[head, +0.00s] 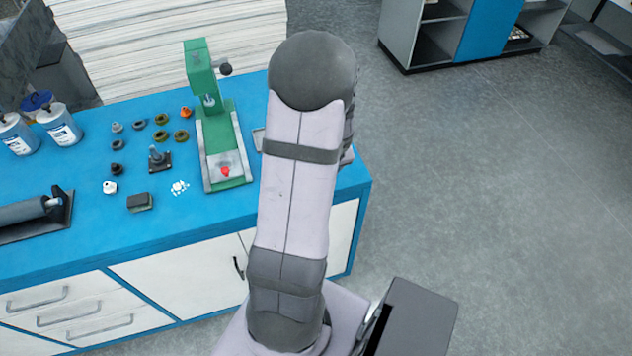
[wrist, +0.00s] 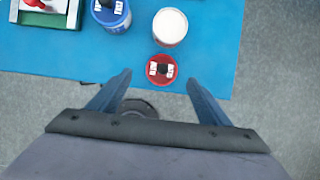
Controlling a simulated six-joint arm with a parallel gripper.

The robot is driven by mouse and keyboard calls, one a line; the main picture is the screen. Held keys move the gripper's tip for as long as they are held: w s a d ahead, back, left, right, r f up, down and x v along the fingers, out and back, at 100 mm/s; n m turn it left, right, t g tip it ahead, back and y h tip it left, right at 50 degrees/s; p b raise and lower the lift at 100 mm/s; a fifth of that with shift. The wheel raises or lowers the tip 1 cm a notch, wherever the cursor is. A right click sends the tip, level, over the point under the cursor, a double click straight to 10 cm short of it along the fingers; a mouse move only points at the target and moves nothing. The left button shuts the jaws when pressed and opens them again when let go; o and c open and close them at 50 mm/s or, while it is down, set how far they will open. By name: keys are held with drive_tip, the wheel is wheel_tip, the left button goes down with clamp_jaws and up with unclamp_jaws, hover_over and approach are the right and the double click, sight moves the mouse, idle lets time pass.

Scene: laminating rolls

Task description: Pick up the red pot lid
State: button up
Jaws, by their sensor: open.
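The red pot lid (wrist: 155,77) shows in the wrist view as a red disc with a dark middle and white patches. It lies near the edge of the blue bench top. My gripper (wrist: 159,77) is open, with one dark finger on each side of the lid's position in the picture. Nothing is held. The height gap between fingertips and lid is hard to judge. The lid and my gripper do not show in the head view, where my arm blocks part of the bench.
A white-topped round pot (wrist: 170,26) stands just beyond the lid, and a blue container (wrist: 111,14) is left of it. A green press (head: 219,150) stands on the blue bench (head: 100,240) among several small parts. Grey floor lies past the bench edge.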

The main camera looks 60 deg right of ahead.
drive_tip(key=shift+b+x, duration=1.05)
drive_tip(key=shift+x, duration=1.5)
drive_tip(key=shift+s+d, duration=0.1)
drive_tip(key=shift+s, duration=0.1)
drive_tip(key=c, duration=1.1)
